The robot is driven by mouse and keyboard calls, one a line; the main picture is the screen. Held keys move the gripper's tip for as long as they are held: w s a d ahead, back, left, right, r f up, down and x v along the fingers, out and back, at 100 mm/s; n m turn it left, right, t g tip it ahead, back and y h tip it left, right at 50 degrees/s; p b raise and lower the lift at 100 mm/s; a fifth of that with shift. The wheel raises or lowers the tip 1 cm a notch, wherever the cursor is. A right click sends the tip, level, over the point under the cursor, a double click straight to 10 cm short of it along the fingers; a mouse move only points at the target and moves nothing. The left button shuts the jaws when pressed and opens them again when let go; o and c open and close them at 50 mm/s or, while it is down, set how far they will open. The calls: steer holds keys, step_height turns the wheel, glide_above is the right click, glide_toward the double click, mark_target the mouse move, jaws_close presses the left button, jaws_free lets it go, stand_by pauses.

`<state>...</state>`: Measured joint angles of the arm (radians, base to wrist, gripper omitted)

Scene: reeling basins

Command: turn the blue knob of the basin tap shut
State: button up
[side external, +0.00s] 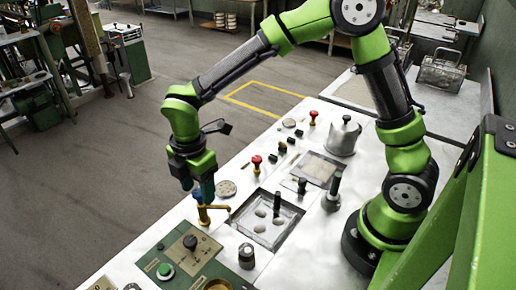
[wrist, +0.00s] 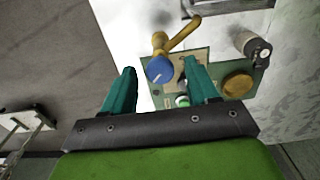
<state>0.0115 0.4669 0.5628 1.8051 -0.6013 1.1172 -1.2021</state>
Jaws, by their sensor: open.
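The basin tap (side external: 212,207) is brass, with its spout reaching toward the square basin (side external: 265,222) in the side view. Its blue knob (wrist: 160,69) shows in the wrist view, with the brass tap body (wrist: 178,36) behind it. In the side view the knob is mostly hidden at my fingertips. My gripper (side external: 196,193) points down over the tap. In the wrist view my gripper (wrist: 163,82) has its two teal fingers apart, with the blue knob between and just beyond their tips. I cannot tell whether either finger touches the knob.
A green control panel (side external: 178,258) with a black knob and a green button lies in front of the tap. A black cylinder (side external: 246,256) stands to its right. A red-topped knob (side external: 257,164) and a metal pot (side external: 344,136) stand farther back.

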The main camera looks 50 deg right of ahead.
steer(key=shift+f, duration=0.1)
steer(key=c, duration=1)
steer(key=shift+c, duration=0.2)
steer(key=m, duration=0.4)
steer(key=shift+m, duration=2.5)
steer(key=o, duration=1)
